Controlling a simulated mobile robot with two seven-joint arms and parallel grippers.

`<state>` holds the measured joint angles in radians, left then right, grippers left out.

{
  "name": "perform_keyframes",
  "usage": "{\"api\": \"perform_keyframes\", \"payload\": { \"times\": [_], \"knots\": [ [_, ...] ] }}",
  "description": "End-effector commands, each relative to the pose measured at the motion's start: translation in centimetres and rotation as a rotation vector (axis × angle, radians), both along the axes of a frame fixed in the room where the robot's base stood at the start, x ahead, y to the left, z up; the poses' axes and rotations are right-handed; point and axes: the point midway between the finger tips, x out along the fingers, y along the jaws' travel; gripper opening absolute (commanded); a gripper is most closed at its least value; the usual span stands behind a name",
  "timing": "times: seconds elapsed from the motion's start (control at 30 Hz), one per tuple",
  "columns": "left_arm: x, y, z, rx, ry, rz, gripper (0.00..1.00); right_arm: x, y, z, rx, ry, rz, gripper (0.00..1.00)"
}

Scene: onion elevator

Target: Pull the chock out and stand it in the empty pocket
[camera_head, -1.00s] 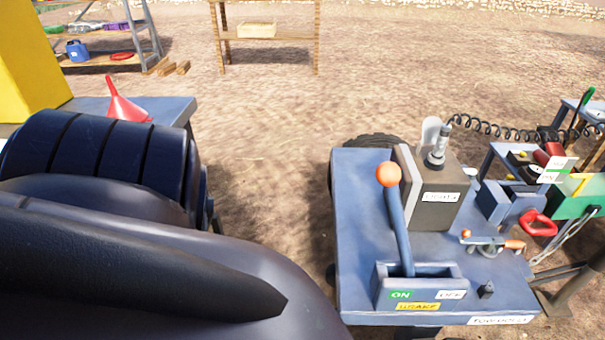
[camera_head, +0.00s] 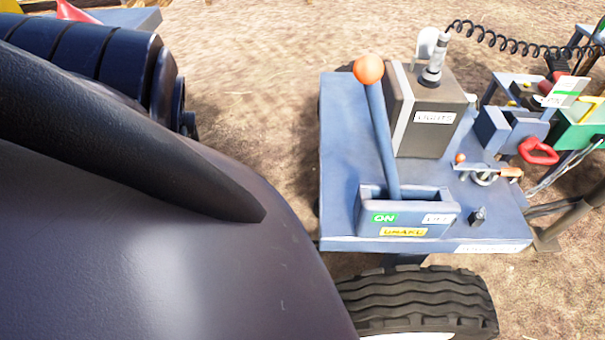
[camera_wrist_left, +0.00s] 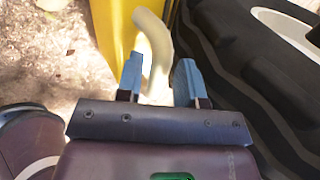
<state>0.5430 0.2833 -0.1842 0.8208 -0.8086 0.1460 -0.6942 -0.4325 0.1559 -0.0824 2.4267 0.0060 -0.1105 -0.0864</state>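My left gripper (camera_wrist_left: 159,80) is in the left wrist view, its two blue fingertips apart. A cream curved bar (camera_wrist_left: 158,45) passes between the fingertips, and I cannot tell whether it touches either one. Behind it stands a yellow body (camera_wrist_left: 112,30), close beside a black tyre (camera_wrist_left: 235,60). The yellow body and bar may be the chock and its handle, but the frame cuts them off. The head view shows no chock that I can make out and no empty pocket that I can identify. My right gripper is not in view.
A blue deck (camera_head: 345,150) carries an orange-knobbed lever (camera_head: 380,130), a lights box (camera_head: 430,110) and a red handle (camera_head: 538,151). A treaded tyre (camera_head: 420,302) sits below its front edge. Large dark rounded shapes block the left of the head view. Bare ground lies between.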

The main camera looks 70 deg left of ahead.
Motion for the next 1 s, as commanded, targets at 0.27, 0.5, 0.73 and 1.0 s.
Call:
{"api": "perform_keyframes", "payload": {
  "times": [0.27,0.5,0.73,1.0],
  "knots": [
    [0.31,-0.13,-0.28,-0.001,-0.002,0.0,0.35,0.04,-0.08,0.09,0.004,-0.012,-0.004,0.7],
    [0.33,-0.14,-0.25,-0.001,-0.002,0.0,0.18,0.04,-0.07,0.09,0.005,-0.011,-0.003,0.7],
    [0.39,-0.15,-0.24,-0.001,-0.003,0.0,0.0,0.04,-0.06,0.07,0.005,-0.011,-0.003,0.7],
    [0.4,-0.15,-0.23,-0.001,-0.004,-0.002,0.0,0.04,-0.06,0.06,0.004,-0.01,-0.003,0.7]
  ]
}}
